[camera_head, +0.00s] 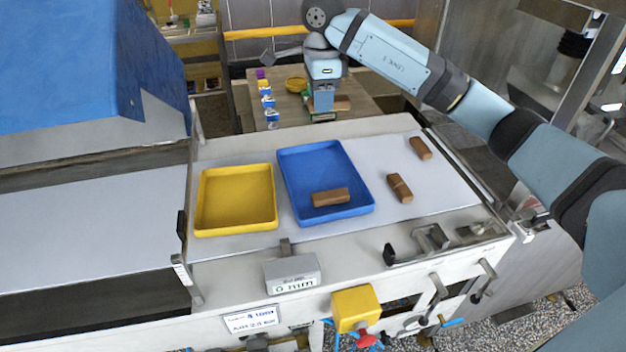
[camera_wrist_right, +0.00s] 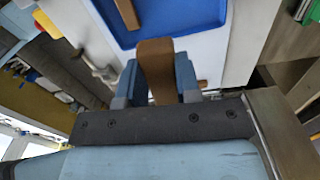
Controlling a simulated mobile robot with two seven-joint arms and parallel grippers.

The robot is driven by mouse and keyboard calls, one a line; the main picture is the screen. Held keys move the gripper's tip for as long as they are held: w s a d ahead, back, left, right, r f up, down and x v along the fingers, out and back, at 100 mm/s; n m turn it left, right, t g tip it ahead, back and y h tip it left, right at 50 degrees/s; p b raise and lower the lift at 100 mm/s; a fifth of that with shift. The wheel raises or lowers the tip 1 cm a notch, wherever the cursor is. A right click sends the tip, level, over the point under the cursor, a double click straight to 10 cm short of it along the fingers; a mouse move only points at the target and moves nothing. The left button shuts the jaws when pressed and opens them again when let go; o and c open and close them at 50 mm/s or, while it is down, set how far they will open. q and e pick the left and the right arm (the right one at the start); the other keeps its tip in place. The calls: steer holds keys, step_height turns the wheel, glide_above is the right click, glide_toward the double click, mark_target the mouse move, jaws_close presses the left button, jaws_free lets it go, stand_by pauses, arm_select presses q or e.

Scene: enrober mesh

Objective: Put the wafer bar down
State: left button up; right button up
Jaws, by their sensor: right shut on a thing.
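My right gripper (camera_head: 322,108) is over the far side of the machine, beyond the blue tray (camera_head: 362,207). In the right wrist view it is shut on a brown wafer bar (camera_wrist_right: 156,70), which stands out between the two blue fingers. In the head view a brown end (camera_head: 343,103) shows beside the fingers. The blue tray also shows in the wrist view (camera_wrist_right: 185,18). One wafer bar (camera_head: 330,197) lies inside the blue tray near its front. Two more wafer bars, one near (camera_head: 400,188) and one farther back (camera_head: 420,148), lie on the pale belt right of the tray. My left gripper is not in view.
A yellow tray (camera_head: 205,215) stands left of the blue tray and looks empty. A blue hood (camera_head: 80,65) covers the machine at the left. A wooden table (camera_head: 362,88) with small items stands behind. Bare belt (camera_head: 450,190) lies right of the bars.

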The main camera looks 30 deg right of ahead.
steer(key=shift+a, duration=0.4)
steer(key=shift+a+f+n, duration=0.15)
steer(key=shift+a+n, duration=0.05)
steer(key=shift+n, duration=0.1)
steer(key=p, duration=0.1)
glide_above(315, 182)
step_height(315, 182, down, 15)
steer(key=shift+f, duration=0.1)
steer(key=shift+f+p, duration=0.4)
steer(key=shift+f, duration=1.85)
steer(key=shift+f, duration=0.2)
steer(key=o, duration=0.7)
